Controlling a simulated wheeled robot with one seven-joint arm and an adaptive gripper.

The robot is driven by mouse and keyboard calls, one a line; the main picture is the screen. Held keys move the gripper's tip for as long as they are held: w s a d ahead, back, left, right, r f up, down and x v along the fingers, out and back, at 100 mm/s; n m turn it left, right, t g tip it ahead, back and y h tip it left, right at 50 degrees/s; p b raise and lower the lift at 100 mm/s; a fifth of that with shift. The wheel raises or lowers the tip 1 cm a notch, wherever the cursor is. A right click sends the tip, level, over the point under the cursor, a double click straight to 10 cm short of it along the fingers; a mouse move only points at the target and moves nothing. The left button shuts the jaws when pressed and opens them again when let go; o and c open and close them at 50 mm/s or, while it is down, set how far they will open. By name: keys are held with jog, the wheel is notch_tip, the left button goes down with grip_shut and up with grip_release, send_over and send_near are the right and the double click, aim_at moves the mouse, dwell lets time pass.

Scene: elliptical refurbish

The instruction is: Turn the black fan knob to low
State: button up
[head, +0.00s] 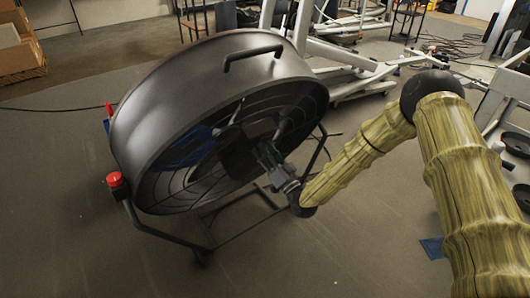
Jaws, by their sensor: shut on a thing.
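The large black drum fan (185,95) stands tilted on a floor stand left of centre in the head view. Its open side with the wire guard faces right, and a dark motor box (238,158) sits behind the guard at the centre. My gripper (264,152) reaches in from the right to the front of the guard, close to the motor box. Its jaws are shut on the fan knob there. The knob itself is hidden by the jaws and too small and dark to make out, so its setting cannot be read.
A red-capped clamp (115,181) is on the fan stand's left side. Cardboard boxes (20,50) are at the far left. Grey exercise machine frames (345,65) stand behind and to the right. A blue piece (433,249) lies on the floor. The front floor is clear.

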jog(key=o, duration=1)
jog(key=shift+d, duration=0.1)
jog(key=shift+o, duration=0.2)
jog(key=v, duration=1.2)
